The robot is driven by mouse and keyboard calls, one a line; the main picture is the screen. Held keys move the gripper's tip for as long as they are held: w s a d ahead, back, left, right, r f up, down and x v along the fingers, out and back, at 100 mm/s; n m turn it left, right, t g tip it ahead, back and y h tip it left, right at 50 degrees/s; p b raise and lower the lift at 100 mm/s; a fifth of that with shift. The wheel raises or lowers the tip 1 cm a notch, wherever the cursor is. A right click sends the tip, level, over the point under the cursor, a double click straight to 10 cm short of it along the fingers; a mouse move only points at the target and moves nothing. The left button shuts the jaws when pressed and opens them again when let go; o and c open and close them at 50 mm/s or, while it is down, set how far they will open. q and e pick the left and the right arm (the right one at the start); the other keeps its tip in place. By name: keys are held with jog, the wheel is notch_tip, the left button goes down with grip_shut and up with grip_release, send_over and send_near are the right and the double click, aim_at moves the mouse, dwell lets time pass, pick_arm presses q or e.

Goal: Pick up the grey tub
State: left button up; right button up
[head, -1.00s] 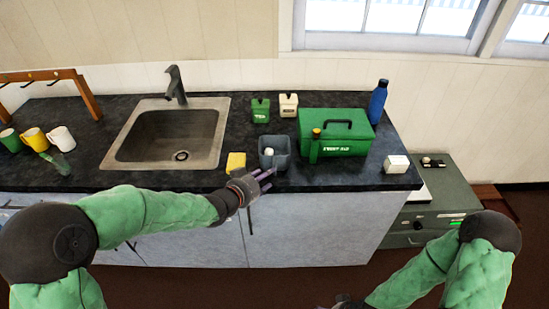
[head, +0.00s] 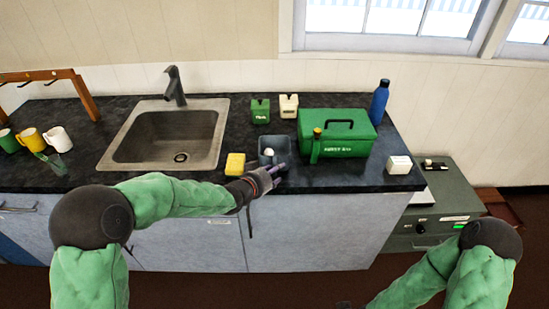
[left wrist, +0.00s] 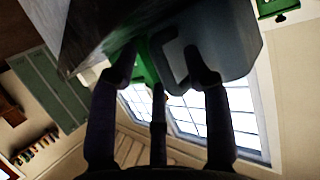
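The grey tub (head: 279,143) stands on the dark counter near its front edge, between the yellow sponge and the green first-aid box, with a small white thing inside. My left gripper (head: 279,174) is at the tub's front side, low by the counter edge, and hides its lower front. In the left wrist view the tub (left wrist: 232,40) fills the upper right, with a loop like a handle near the fingers. The left fingers (left wrist: 160,70) are spread apart with nothing held between them. Whether they touch the tub I cannot tell. My right gripper is out of view.
The green first-aid box (head: 352,130) with a green bottle (head: 315,147) stands close right of the tub. The yellow sponge (head: 235,163) is close left. Two canisters (head: 261,110) stand behind. The sink (head: 163,137) is left, a white box (head: 398,165) right.

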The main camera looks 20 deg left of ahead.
pick_arm(q)
grip_shut()
jog(key=shift+r, duration=0.15)
jog(key=shift+r, duration=0.5)
jog(key=r+p, duration=0.1)
jog(key=r, duration=0.2)
jog(key=shift+s+a+p, duration=0.2)
jog(key=shift+a+p, duration=0.1)
jog(key=shift+p, duration=0.05)
jog(key=s+a+r+p, duration=0.7)
jog(key=s+a+r, duration=0.1)
jog(key=a, duration=0.2)
jog(key=shift+s+a+r, duration=0.15)
jog(key=shift+s+r, duration=0.1)
jog(key=shift+r, duration=0.15)
